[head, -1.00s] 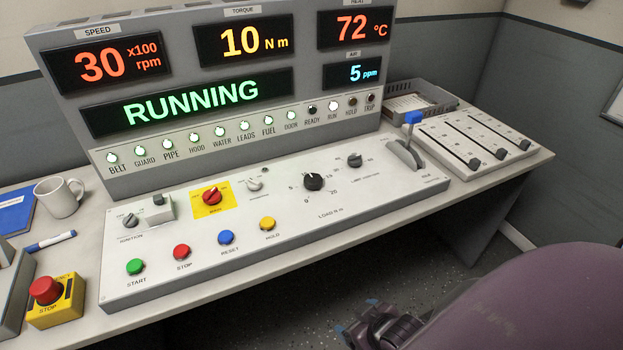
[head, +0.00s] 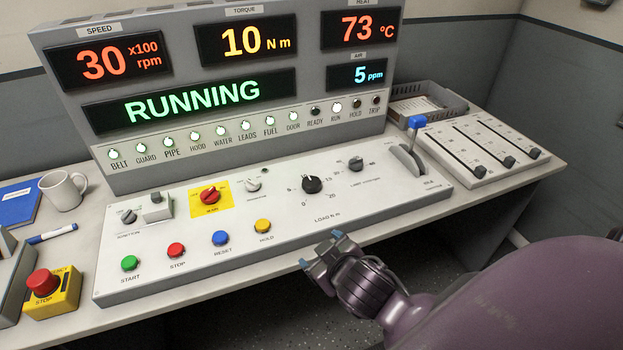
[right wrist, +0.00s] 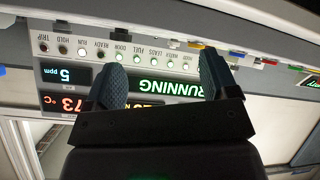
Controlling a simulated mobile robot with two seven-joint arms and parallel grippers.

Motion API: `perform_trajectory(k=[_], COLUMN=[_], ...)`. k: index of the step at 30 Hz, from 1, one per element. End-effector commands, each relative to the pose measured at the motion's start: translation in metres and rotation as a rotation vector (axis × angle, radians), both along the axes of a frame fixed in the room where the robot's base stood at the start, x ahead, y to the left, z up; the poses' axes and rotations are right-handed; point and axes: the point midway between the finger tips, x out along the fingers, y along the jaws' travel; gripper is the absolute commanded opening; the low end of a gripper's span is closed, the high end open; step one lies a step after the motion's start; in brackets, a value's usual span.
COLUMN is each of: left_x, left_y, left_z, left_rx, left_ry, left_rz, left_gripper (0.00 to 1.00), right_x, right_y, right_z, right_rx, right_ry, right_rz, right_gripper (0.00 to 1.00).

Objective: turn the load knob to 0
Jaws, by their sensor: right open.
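The load knob (head: 312,184) is a round black knob on the sloping white control panel (head: 380,212), with a printed scale from 0 to 20 around it. Its white mark points up, near 10. The torque display (head: 245,41) reads 10 N m. My right gripper (head: 320,250) is at the panel's front edge, below the load knob in the picture and apart from it. In the right wrist view my right gripper (right wrist: 160,85) is open with nothing between its fingers. My left gripper is not in view.
A blue-topped lever (head: 416,123) stands right of the knob, and a smaller black knob (head: 356,164) is close by. Colored buttons, including the yellow HOLD button (head: 263,226), lie left. A yellow stop box (head: 55,297) sits at the far left.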

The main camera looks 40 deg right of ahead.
Motion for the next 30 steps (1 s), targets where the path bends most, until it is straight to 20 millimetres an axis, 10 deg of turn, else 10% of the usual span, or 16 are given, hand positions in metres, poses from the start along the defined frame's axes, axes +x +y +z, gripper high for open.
perform_trajectory(k=[9,16,23,30], left_x=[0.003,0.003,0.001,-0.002], left_y=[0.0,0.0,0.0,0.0], left_z=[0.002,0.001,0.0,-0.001], left_rx=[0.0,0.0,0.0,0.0], left_ry=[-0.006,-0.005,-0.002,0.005], left_rz=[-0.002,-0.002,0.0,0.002], left_gripper=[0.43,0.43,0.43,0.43], right_x=[0.093,0.125,0.133,0.151], right_y=[0.058,0.123,0.157,0.118], right_z=[0.074,0.11,0.099,0.062], right_rx=[-0.147,-0.274,-0.436,-0.661], right_ry=[-0.505,-0.796,-0.831,-0.513], right_rz=[0.354,0.821,1.363,1.866], right_gripper=[0.8,0.8,0.8,0.8])
